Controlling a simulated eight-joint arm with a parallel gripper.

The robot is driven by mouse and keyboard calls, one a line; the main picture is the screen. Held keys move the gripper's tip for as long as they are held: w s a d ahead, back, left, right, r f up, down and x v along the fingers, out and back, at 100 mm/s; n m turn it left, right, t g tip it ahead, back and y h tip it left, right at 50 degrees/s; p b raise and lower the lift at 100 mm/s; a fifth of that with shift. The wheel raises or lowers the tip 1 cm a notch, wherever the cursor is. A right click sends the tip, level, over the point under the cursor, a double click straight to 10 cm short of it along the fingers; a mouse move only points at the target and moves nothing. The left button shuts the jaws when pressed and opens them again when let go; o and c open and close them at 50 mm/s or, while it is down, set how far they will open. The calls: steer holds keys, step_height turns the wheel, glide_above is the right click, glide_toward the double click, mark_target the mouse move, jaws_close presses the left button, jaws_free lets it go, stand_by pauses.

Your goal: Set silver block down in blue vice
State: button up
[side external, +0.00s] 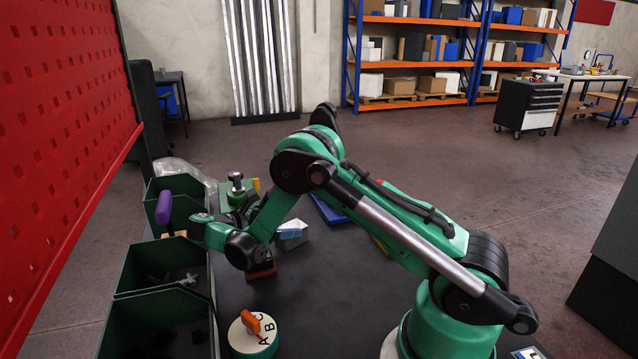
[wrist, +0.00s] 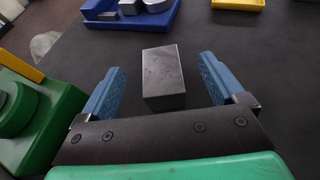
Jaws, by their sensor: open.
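The silver block (wrist: 163,72) appears as a plain grey block in the wrist view, between and just ahead of my fingers. It seems to rest on the dark table, with a gap on each side. My gripper (wrist: 162,68) is open, with two blue fingers; in the side view, it (side external: 291,232) is low over the table. The block is hard to separate from the fingers there. A blue holder (wrist: 130,18) with silver parts stands beyond the block; in the side view it (side external: 330,209) is partly hidden by my arm.
A green device (wrist: 38,125) stands close at the left in the wrist view. A yellow tray (wrist: 238,4) lies at the top right. In the side view, green bins (side external: 160,310) line the left, near a round lettered dial (side external: 252,338).

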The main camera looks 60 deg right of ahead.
mark_target(300, 223)
steer(key=shift+x, duration=2.15)
jaws_close()
step_height(300, 223, up, 19)
steer(key=w+a+r+n+t+y, duration=0.3)
steer(key=a+n+t+y, duration=0.1)
steer(key=a+n+t, duration=0.5)
steer(key=w+a+r+n+t+y, duration=0.3)
steer(key=a+n+t+y, duration=0.1)
steer(key=a+n+t, duration=0.5)
steer(key=shift+a+r+n+y, duration=0.3)
steer(key=shift+a+n, duration=0.2)
steer(key=shift+a, duration=0.45)
